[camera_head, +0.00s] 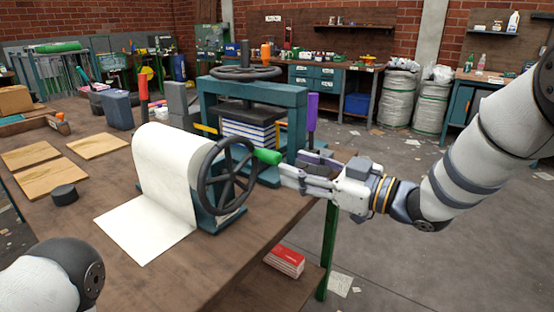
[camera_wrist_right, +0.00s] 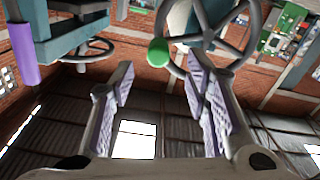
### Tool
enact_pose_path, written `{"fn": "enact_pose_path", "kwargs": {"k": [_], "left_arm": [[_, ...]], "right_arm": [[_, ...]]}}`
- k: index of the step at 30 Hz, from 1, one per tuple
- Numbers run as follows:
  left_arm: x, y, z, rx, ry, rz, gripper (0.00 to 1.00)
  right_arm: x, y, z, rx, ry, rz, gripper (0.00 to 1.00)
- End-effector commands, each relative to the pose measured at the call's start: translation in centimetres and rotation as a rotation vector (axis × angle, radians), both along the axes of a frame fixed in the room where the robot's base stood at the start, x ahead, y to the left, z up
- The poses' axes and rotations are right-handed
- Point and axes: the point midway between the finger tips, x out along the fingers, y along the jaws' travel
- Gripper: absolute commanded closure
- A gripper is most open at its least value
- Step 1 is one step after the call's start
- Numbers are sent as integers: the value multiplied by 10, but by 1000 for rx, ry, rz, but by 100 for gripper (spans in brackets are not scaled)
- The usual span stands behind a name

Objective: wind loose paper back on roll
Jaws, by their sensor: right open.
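A white paper roll (camera_head: 165,165) stands on the workbench in a teal winder, with a loose sheet (camera_head: 145,232) hanging from it and lying flat on the bench. A dark hand wheel (camera_head: 205,190) with a green handle (camera_head: 267,156) is on the roll's right side. My right gripper (camera_head: 283,174) is open, its fingertips close to the green handle. In the right wrist view the green handle (camera_wrist_right: 158,52) appears just beyond and between the open fingers (camera_wrist_right: 157,78); I see no grip on it. Only part of my left arm shows at bottom left, its gripper out of view.
A teal press (camera_head: 250,95) holding stacked sheets stands behind the wheel. A purple upright handle (camera_head: 312,112) is right of it. Wooden boards (camera_head: 52,177) and a black puck (camera_head: 64,197) lie left of the roll. A red-and-white block (camera_head: 284,261) sits low at the bench's front.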

Motion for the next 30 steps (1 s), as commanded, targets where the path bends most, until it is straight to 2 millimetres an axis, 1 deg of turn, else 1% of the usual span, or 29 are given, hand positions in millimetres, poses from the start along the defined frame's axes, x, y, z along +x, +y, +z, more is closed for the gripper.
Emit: {"fn": "enact_pose_path", "kwargs": {"k": [1, 3, 6, 9, 12, 18, 19, 20, 21, 23, 24, 30], "left_arm": [[-2, 0, -2, 0, 7, 0, 33], [-4, 0, -4, -1, 12, -1, 33], [-5, 0, -6, 0, 17, -1, 33], [-6, 0, -6, 0, 20, -1, 33], [-6, 0, -7, 0, 20, -1, 33], [-6, 0, -6, 0, 19, -1, 33], [-6, 0, -6, 0, 19, -1, 33], [-6, 0, -6, 0, 19, -1, 33], [-6, 0, -6, 0, 19, -1, 33], [-6, 0, -6, 0, 19, -1, 33], [-6, 0, -6, 0, 19, -1, 33], [-6, 0, -6, 0, 19, -1, 33]], "right_arm": [[8, 11, -3, -1, 1, 3, 57], [17, 24, -4, -1, 3, 2, 57], [28, 38, -3, -1, 2, 1, 57], [35, 47, -3, 0, 3, 0, 57], [37, 50, -2, 0, 3, -1, 57], [37, 51, -1, 1, 2, -1, 57], [37, 50, -1, 1, 2, -1, 62], [37, 50, -1, 1, 2, -1, 68], [37, 50, -1, 1, 2, -1, 77], [37, 50, -1, 1, 2, -1, 91], [37, 50, -1, 0, 1, -1, 100], [37, 50, -1, 1, 2, -1, 100]]}}
